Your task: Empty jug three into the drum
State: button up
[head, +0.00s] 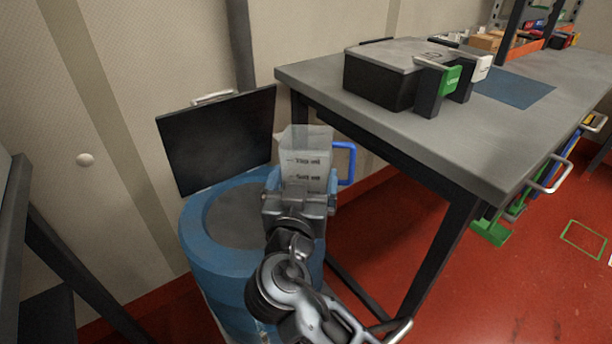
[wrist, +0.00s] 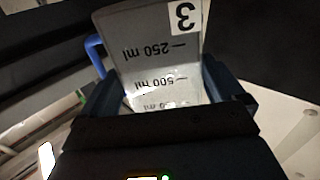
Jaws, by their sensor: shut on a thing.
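Jug three (head: 307,160) is a translucent grey jug with a blue handle (head: 345,163) and ml marks. It also shows in the wrist view (wrist: 155,60), with a "3" label. My gripper (head: 302,193) is shut on the jug. In the wrist view its fingers (wrist: 158,92) lie on both sides of the jug. The jug looks about upright, over the right side of the blue drum (head: 195,245). The drum's round top (head: 235,215) looks grey inside its blue rim. My arm hides part of its right side. The jug's contents cannot be made out.
A dark panel with a handle (head: 218,138) stands upright behind the drum. The wall is behind.

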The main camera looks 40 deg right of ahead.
jog(key=shift+w+a+f+n+p, duration=0.3)
jog(key=shift+n+p, duration=0.3)
jog(key=shift+n, duration=0.2)
jog(key=shift+w+a+f+n+p, duration=0.25)
jog(key=shift+n+p, duration=0.35)
jog(key=shift+n, duration=0.2)
jog(key=shift+w+a+f+n+p, duration=0.2)
jog(key=shift+a+f+n+p, duration=0.1)
jog(key=shift+n+p, duration=0.4)
jog(key=shift+r, duration=0.15)
jog(key=shift+r+n+p, duration=0.35)
jog(key=shift+n+p, duration=0.25)
jog(key=shift+n, duration=0.1)
jog(key=shift+r, duration=0.15)
jog(key=shift+s+d+r+n+p, duration=0.1)
jog(key=shift+r+n+p, duration=0.25)
jog(key=shift+n+p, duration=0.35)
